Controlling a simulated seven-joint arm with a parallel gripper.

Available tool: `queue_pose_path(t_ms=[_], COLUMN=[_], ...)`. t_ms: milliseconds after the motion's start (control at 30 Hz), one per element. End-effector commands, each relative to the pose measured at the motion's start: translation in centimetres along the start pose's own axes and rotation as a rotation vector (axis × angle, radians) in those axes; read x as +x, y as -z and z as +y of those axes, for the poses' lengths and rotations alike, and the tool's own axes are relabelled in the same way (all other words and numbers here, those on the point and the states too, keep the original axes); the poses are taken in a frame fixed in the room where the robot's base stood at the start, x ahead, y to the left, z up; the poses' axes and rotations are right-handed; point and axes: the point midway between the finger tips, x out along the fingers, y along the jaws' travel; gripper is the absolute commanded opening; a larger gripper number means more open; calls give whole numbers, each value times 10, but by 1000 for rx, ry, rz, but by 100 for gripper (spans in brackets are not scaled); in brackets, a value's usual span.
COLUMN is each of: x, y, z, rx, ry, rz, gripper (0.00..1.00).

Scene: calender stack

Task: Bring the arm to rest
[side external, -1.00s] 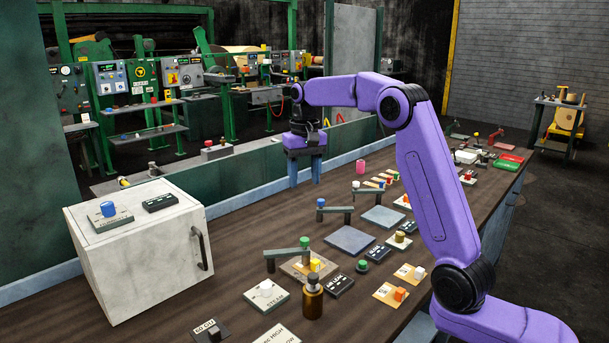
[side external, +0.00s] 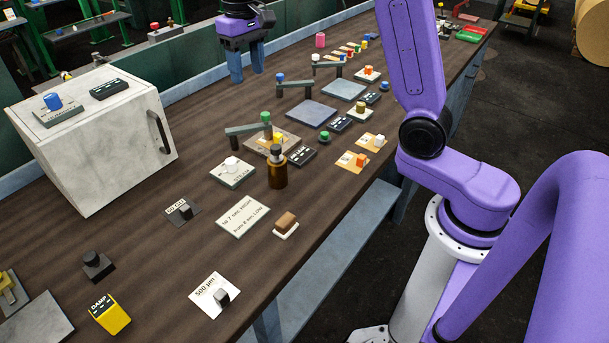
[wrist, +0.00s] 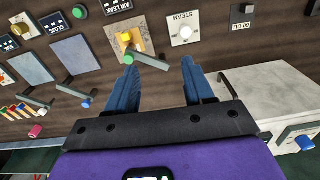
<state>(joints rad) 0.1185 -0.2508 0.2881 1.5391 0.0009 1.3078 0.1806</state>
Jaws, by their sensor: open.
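My gripper (side external: 247,74) hangs over the far side of the dark wooden bench (side external: 140,215), fingers pointing down. Its two blue fingers are apart, with nothing between them. In the wrist view my gripper (wrist: 159,66) shows the same open gap, with the bench top beyond. The lever with a green knob (wrist: 82,104) and the STEAM card with a white knob (wrist: 184,32) lie past the fingertips. The upper part of my arm is cut off by the top of the side view.
A white cabinet (side external: 100,150) stands on the bench at left. Several knobs, cards and levers crowd the middle, with a brown bottle (side external: 277,170) among them. A pink cylinder (side external: 320,40) stands at the back. Bare wood lies between the cabinet and the cards.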

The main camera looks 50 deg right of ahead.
Motion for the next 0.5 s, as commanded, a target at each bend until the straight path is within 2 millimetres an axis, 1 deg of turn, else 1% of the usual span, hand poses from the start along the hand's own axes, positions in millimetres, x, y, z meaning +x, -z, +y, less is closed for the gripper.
queue_pose_path(t_ms=[33, 200, 367, 500], x=[1, 6, 12, 19], y=[-11, -46, -84, -120], z=[-8, -30, -45, -52], rx=[-45, -188, -322, -440], ry=[0, 2, 4, 6], rz=[-1, 4, 5, 8], gripper=[52, 52, 52, 52])
